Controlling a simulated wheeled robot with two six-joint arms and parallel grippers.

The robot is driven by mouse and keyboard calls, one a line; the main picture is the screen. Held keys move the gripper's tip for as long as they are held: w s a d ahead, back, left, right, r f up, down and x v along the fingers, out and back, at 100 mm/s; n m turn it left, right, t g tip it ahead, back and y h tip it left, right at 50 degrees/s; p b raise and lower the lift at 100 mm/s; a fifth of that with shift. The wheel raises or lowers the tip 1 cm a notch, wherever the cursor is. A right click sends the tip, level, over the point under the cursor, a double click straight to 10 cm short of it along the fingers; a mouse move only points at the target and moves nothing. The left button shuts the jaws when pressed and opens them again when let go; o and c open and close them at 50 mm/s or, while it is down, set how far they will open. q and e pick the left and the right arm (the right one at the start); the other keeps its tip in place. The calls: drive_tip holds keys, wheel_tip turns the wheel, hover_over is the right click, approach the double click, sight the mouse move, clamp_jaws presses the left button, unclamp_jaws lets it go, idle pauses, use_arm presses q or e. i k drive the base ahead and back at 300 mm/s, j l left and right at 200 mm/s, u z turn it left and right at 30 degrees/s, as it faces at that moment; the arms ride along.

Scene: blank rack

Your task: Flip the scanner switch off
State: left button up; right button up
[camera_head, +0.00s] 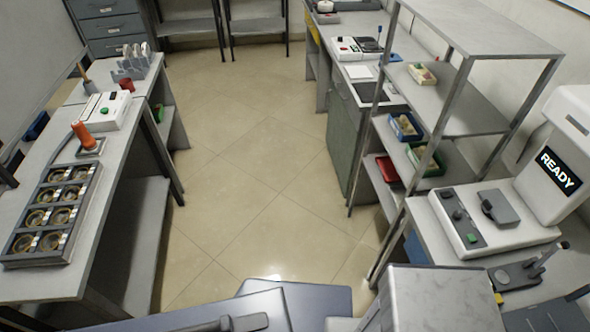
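A white machine with a dark screen reading READY (559,171) stands on the right-hand bench. It may be the scanner; no label names it. Its low white base (510,240) carries a dark control strip (460,217) with small dark knobs and a green button (471,238). A grey block (500,207) sits on the base beside the strip. In front is a dark plate with an upright lever (549,256); whether this is the scanner switch I cannot tell. Neither of my grippers can be made out in this view.
A metal shelf rack (478,27) with small bins stands beyond the machine. The left bench (112,176) holds a dark tray of round parts (12,249), an orange-handled tool (83,135) and a white box (104,111). The tiled floor (255,190) between the benches is clear.

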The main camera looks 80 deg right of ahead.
sight(445, 194)
drive_tip(key=z, duration=4.35)
